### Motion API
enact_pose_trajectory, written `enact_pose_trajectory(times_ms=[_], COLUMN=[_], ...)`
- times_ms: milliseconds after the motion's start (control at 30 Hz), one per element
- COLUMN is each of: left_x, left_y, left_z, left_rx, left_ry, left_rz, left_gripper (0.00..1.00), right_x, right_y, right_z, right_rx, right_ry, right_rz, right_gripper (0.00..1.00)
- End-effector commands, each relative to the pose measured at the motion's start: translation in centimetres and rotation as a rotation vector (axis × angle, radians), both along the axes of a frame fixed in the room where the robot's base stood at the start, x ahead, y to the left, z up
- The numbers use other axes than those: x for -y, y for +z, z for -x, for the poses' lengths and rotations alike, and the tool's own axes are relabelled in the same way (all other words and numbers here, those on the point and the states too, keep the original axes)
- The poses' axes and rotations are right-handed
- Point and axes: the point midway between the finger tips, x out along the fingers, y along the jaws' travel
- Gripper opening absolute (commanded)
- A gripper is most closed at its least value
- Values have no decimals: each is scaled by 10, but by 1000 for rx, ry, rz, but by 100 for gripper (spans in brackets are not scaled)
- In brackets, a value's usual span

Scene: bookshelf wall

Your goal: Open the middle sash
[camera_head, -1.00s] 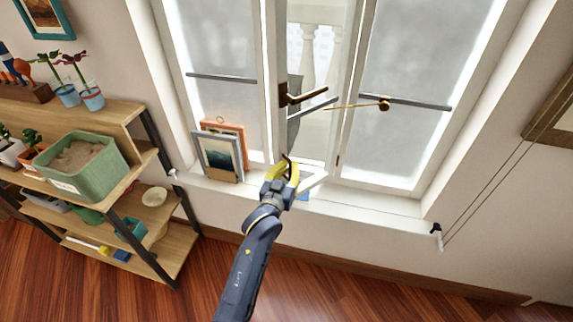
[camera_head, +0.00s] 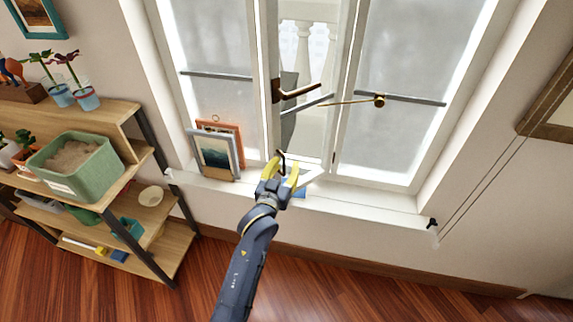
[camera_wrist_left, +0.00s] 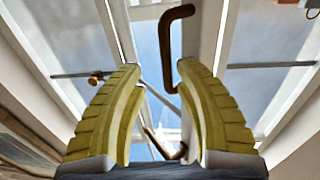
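The middle sash of the window shows in the head view as a narrow white frame (camera_head: 355,50), between the left pane (camera_head: 212,95) and the right pane (camera_head: 405,120). Balusters show through the middle opening. A dark bronze handle (camera_head: 296,91) sticks out at mid height; a bronze handle also shows in the wrist view (camera_wrist_left: 166,50). My left gripper (camera_head: 286,166) is at the sill below it. Its yellow fingers are spread, with a dark curved piece near the tips. In the wrist view the fingers (camera_wrist_left: 160,75) are apart and nothing is clamped. My right gripper is not shown.
Two framed pictures (camera_head: 215,152) lean on the sill to the left of my gripper. A thin rod with a round brass knob (camera_head: 379,101) crosses the window. A wooden shelf (camera_head: 105,118) with a green planter (camera_head: 98,172) stands at left. The sill (camera_head: 370,212) is bare to the right.

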Motion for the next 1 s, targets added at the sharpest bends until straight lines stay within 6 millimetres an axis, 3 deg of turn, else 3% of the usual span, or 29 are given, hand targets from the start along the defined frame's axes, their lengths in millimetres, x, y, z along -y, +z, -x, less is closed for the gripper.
enact_pose_trajectory(times_ms=[500, 700, 1000], left_x=[-28, -35, -37], left_y=[-1, -1, -1], left_z=[80, 98, 105], left_rx=[-2, -2, -1], left_ry=[-1, -1, -1], left_rz=[0, -1, 0], left_gripper=[32, 32, 32], right_x=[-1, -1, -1], right_y=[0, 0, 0], right_z=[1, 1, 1], right_rx=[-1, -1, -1], right_ry=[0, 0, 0], right_rz=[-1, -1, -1], right_gripper=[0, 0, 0])
